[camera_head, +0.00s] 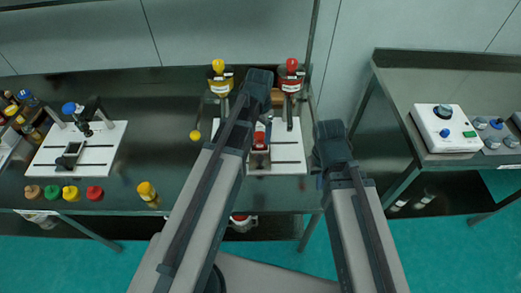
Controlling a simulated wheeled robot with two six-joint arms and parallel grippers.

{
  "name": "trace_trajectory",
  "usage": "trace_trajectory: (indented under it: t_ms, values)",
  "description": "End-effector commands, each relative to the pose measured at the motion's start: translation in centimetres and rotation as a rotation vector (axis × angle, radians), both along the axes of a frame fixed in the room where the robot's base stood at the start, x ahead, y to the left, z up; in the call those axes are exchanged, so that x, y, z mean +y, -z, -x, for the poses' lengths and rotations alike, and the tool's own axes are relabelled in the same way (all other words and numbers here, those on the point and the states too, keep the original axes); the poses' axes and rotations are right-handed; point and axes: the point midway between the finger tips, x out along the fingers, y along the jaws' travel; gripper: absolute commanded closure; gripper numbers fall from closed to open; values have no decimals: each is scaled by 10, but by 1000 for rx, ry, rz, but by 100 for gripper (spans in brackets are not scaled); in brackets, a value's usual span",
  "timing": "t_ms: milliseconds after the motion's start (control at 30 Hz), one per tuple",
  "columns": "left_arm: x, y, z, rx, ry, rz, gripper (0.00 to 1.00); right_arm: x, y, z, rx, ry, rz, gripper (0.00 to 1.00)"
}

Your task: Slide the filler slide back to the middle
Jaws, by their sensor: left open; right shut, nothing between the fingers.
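The white base plate (283,167) with two dark rails stands in the middle of the bench, and a small red-topped part (259,139) sits on it, probably the filler slide. Two dispensers stand behind the plate, one with a yellow top (218,67) and one with a red top (291,66). My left gripper (258,80) is at the far end of my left arm, between the two dispensers; it is open, its fingertips hard to make out. My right gripper (330,131) is beside the plate's right edge, shut and empty. My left arm hides the plate's left part.
A second white plate (102,153) with a blue-knobbed device stands on the left, with several coloured caps (71,193) in front. A yellow-capped container (147,192) stands near the front edge. A separate table at right holds a white device (436,143).

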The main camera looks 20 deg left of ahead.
Motion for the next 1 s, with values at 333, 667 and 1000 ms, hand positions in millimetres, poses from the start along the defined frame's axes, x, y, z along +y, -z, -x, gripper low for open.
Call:
trace_trajectory:
  t_ms: [333,667,1000]
  values:
    - [0,17,0,0,-1,0,26,0,17,0,0,0,0,100]
    - [0,60,0,0,-1,0,26,0,60,0,0,1,0,100]
    - [0,107,0,0,-1,0,26,0,107,0,0,0,0,100]
